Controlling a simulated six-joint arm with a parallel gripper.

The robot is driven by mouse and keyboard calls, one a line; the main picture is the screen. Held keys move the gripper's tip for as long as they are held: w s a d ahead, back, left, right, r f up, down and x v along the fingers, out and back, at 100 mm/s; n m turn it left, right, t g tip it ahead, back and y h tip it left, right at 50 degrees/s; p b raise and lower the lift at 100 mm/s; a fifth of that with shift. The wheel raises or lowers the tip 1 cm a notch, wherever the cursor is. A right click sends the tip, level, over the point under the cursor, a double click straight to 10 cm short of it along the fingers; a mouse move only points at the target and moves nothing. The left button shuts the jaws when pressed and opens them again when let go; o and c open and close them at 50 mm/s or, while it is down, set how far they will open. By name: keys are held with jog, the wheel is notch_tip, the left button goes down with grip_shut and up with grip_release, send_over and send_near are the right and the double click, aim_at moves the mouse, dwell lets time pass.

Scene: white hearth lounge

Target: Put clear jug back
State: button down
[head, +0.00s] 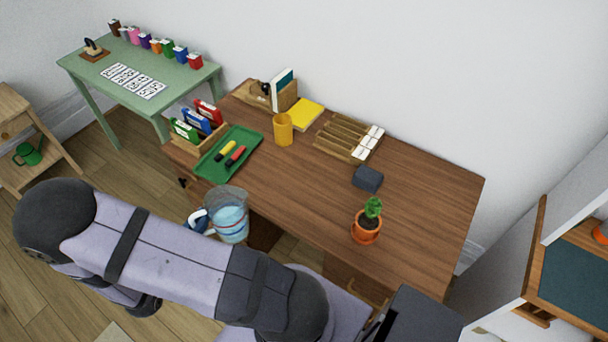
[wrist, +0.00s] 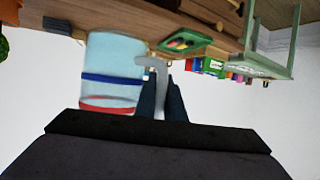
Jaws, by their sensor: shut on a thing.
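The clear jug (head: 228,216) is see-through with a bluish tint and has a blue band and a red band. In the head view it is at the front left edge of the brown desk (head: 300,208), and seems held in the air there. In the wrist view the jug (wrist: 112,72) fills the left middle, with its pale handle toward my gripper. My gripper (wrist: 161,95) is shut on that handle, one dark finger on each side.
On the desk are a green tray (head: 208,171) with markers, a yellow cup (head: 283,129), a wooden rack (head: 335,148), a dark block (head: 367,179) and a potted plant (head: 367,227). The desk's middle is clear. A green table (head: 88,75) stands at the back left.

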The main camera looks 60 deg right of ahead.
jog(key=s+d+f+m+g+b, duration=0.2)
jog(key=s+d+m+g+b, duration=0.15)
jog(key=d, duration=0.75)
jog(key=s+d+f+m+g+b, duration=0.25)
jog(key=s+d+g+b, duration=0.2)
jog(key=d, duration=0.65)
jog(key=s+d+f+m+g+b, duration=0.25)
jog(key=s+d+m+b, duration=0.2)
jog(key=d, duration=0.65)
jog(key=w+d+r+n+t, duration=0.2)
jog(key=w+d+n+t, duration=0.1)
jog(key=w, duration=0.3)
jog(key=w+d+r+n+t+b, duration=0.1)
jog(key=w+d+r+n+t, duration=0.2)
jog(key=w+n+t, duration=0.1)
jog(key=shift+w+d+n+h+b, duration=0.15)
jog(key=shift+w+n+h+b, duration=0.25)
jog(key=shift+w, duration=0.85)
jog(key=shift+f+t, duration=0.1)
jog(key=shift+t, duration=0.15)
jog(key=shift+f, duration=4.9)
jog(key=shift+f, duration=0.1)
